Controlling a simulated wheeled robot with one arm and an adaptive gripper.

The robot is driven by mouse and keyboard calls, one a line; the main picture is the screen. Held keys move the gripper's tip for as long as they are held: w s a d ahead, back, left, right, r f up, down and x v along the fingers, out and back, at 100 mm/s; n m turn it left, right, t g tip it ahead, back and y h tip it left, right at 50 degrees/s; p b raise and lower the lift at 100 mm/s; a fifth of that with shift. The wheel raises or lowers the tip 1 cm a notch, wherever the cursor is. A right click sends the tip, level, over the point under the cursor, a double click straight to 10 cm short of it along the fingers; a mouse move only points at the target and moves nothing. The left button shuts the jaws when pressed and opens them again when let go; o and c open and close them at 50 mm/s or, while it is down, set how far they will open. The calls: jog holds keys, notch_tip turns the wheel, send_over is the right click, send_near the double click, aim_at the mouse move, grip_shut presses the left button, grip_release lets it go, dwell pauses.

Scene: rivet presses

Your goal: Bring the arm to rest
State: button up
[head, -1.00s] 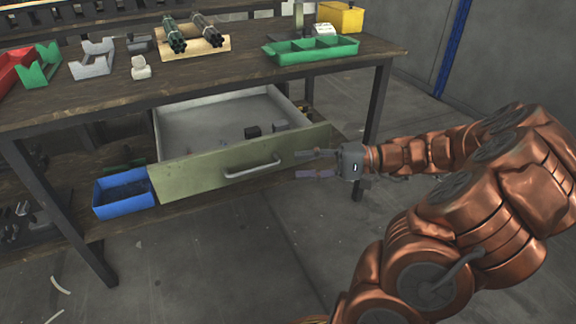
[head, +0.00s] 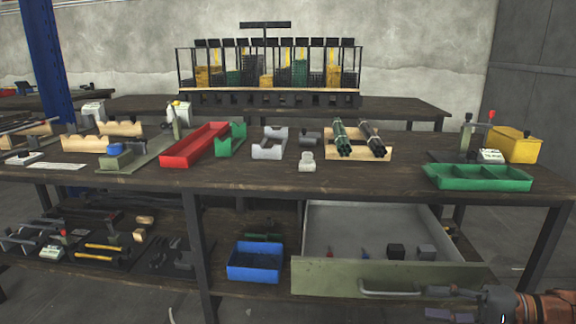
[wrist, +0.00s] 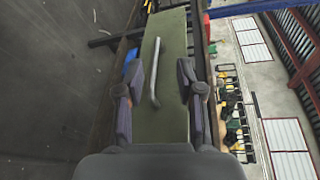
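My gripper (head: 447,303) is at the lower right of the head view, in front of the open drawer's green front (head: 330,277). In the wrist view my gripper (wrist: 157,82) has its two dark fingers wide apart with nothing between them. The drawer's metal handle (wrist: 155,72) lies ahead of the fingers, apart from them as far as I can tell; it also shows in the head view (head: 388,293). My copper-coloured arm is mostly outside the head view.
The drawer (head: 345,230) stands pulled out below the workbench (head: 250,178), with small dark blocks inside. A blue bin (head: 255,262) is left of it on the lower shelf. A green tray (head: 478,178), red tray (head: 195,145) and yellow box (head: 515,146) stand on top.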

jog(key=s+a+r+n+g+h+p, duration=0.25)
jog(key=s+a+r+g+p, duration=0.2)
jog(key=a+r+p, duration=0.35)
jog(key=s+a+r+n+g+h+p, duration=0.25)
jog(key=s+a+r+g+p, duration=0.2)
jog(key=a+r+p, duration=0.35)
jog(key=s+d+r+n+h+p, duration=0.2)
jog(key=s+r+h+p, duration=0.7)
jog(key=r+p, duration=0.6)
jog(key=s+d+p, duration=0.1)
jog(key=p, duration=0.4)
jog(key=shift+s+h+p, duration=0.3)
jog(key=shift+p, duration=0.1)
